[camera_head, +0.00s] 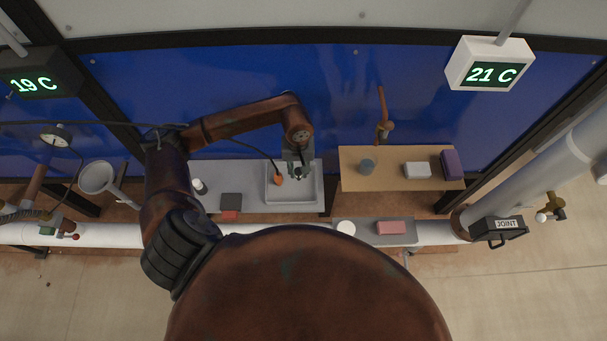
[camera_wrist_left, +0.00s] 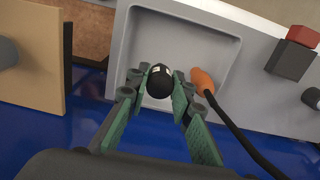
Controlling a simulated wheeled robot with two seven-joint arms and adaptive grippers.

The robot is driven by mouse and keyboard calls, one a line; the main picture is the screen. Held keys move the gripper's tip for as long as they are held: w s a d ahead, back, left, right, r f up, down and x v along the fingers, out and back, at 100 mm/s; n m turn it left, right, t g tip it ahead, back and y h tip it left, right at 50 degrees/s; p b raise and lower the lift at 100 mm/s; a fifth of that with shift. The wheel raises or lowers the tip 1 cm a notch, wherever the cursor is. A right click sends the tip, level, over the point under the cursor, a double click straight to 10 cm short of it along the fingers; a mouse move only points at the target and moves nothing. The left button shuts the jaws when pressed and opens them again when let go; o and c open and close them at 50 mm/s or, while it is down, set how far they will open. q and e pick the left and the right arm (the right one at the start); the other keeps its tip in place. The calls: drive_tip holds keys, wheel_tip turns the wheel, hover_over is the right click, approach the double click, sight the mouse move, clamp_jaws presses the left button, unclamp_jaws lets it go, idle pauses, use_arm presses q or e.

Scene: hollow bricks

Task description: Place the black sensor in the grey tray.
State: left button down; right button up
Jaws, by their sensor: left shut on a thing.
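My left gripper (camera_head: 298,170) is over the grey tray (camera_head: 305,192) in the head view. In the left wrist view the gripper (camera_wrist_left: 162,90) is shut on the black sensor (camera_wrist_left: 160,80), a short dark cylinder with a small white label. The sensor is within the outline of the grey tray (camera_wrist_left: 180,35). I cannot tell whether it touches the tray floor. An orange plug (camera_wrist_left: 203,82) on a black cable lies at the tray beside the gripper; it also shows in the head view (camera_head: 278,180). My right gripper is not in view.
Left of the tray are a black box (camera_head: 231,200), a red block (camera_head: 230,215) and a small white-and-dark cylinder (camera_head: 199,187). A wooden shelf (camera_head: 390,180) at right holds a grey cylinder (camera_head: 367,166), a white box (camera_head: 417,170) and a purple box (camera_head: 450,164). A blue wall stands behind.

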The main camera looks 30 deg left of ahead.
use_arm(q)
drive_tip(key=shift+w+d+f, duration=0.25)
drive_tip(key=shift+w+f, duration=0.2)
drive_tip(key=shift+f, duration=0.1)
drive_tip(key=shift+w+f, duration=0.25)
drive_tip(key=f, duration=0.2)
drive_tip(key=f+p, duration=0.1)
drive_tip(key=shift+w+d+f, duration=0.2)
drive_tip(key=shift+w+d, duration=0.05)
drive_tip(key=shift+a+f, duration=0.1)
drive_tip(key=shift+f, duration=0.3)
drive_tip(key=c, duration=1.7)
unclamp_jaws()
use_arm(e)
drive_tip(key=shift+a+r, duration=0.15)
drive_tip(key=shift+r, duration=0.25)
